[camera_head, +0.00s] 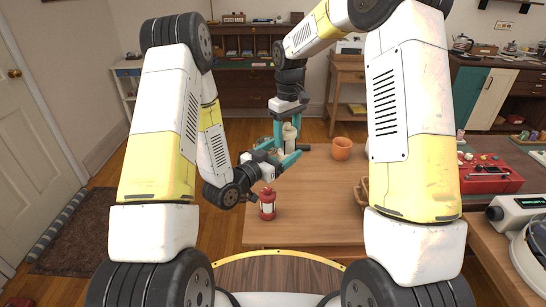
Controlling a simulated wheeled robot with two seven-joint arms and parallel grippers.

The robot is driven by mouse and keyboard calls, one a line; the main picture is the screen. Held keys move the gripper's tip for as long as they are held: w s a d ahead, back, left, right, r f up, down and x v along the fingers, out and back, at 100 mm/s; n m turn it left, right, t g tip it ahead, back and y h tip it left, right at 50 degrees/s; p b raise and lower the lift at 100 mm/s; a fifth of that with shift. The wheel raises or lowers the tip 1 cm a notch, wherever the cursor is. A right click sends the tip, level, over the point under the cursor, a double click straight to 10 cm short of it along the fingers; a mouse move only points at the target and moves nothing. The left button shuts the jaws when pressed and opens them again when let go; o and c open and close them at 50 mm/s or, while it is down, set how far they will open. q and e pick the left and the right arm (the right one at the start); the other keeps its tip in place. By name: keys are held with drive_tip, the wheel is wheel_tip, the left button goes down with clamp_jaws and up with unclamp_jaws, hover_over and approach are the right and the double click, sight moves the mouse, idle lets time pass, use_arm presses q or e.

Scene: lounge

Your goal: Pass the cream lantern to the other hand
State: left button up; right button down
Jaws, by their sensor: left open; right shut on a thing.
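The cream lantern (289,136) is upright above the far left part of the wooden table (315,215). My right gripper (288,128) comes down from above and is shut on it, with its teal fingers along the lantern's sides. My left gripper (284,152) reaches in from the lower left and is open, its teal fingers close to the lantern's lower part. The fingers overlap in the picture, so I cannot tell whether the left ones touch the lantern.
A red lantern (267,204) stands on the table's left side, below my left gripper. An orange pot (341,148) stands near the far edge. A wicker basket (362,190) is partly hidden behind my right arm. The table's middle is clear.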

use_arm(q)
drive_tip(key=x, duration=0.6)
drive_tip(key=shift+d, duration=0.15)
drive_tip(key=c, duration=1.7)
use_arm(e)
drive_tip(key=shift+w+a, duration=0.1)
use_arm(q)
drive_tip(key=shift+r, duration=0.1)
clamp_jaws()
use_arm(e)
drive_tip(key=shift+c, duration=2.3)
unclamp_jaws()
use_arm(q)
drive_tip(key=shift+w, duration=0.1)
use_arm(e)
drive_tip(key=shift+s, duration=0.2)
